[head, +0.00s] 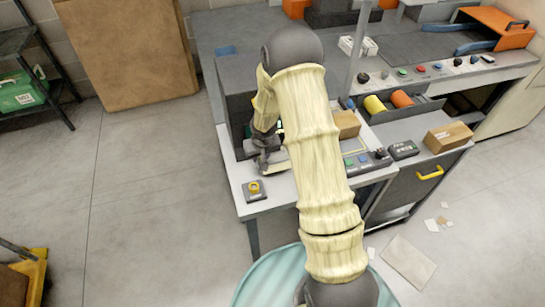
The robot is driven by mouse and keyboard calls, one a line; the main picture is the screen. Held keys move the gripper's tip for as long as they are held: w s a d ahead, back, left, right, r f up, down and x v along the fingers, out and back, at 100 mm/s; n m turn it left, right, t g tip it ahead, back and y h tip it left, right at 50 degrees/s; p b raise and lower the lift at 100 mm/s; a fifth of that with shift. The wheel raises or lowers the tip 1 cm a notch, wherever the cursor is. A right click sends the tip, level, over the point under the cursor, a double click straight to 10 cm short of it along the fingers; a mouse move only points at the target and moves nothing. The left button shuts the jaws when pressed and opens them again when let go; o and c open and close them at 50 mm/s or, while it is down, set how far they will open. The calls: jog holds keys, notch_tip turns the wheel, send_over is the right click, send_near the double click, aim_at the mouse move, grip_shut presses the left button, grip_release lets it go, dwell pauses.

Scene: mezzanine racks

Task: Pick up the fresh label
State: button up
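My arm reaches over the grey workbench (262,196). My gripper (263,158) is low over the bench's left part, beside a dark box-shaped machine (235,85). It is small and dark here, and I cannot tell whether its fingers are open or shut. A pale flat patch (280,161) shows just right of the gripper; it may be the fresh label, but it is too small to be sure. My arm hides part of the bench behind it.
A yellow-topped button box (254,189) sits near the bench's front left corner. Cardboard boxes (448,137) (346,124), a button panel (368,161) and yellow and orange rolls (375,104) are to the right.

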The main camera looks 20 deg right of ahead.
dwell(0.4)
grip_shut()
jog(key=shift+r, duration=0.1)
